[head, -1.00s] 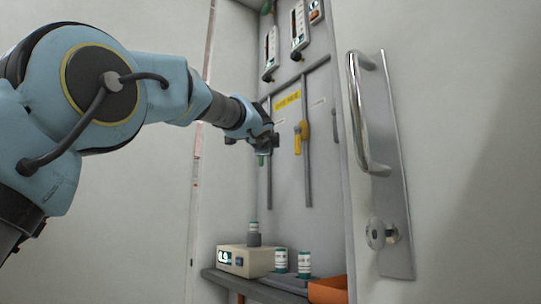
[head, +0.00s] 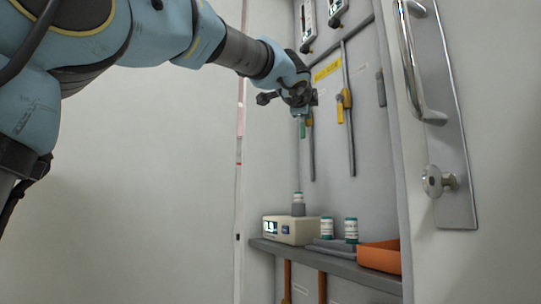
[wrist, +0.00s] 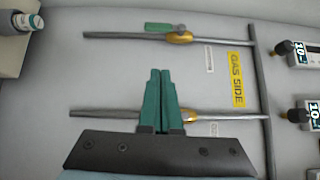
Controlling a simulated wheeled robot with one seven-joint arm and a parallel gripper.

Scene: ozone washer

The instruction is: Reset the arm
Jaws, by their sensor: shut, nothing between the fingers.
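My gripper (head: 302,127) is in front of the back panel of the recess in the head view, above the shelf and left of the yellow valve handle (head: 340,108). Its green fingers (wrist: 159,102) are shut with nothing between them in the wrist view. They overlap the lower pipe (wrist: 95,113) in that picture; whether they touch it I cannot tell. A second pipe carries a yellow valve body (wrist: 180,37) with a green handle (wrist: 160,27) beside it.
A shelf (head: 335,266) below holds a beige device with a display (head: 290,231), several small vials (head: 351,230) and an orange tray (head: 379,257). A door with a chrome handle (head: 408,60) stands at the right. A yellow GAS SIDE label (wrist: 237,80) is on the panel.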

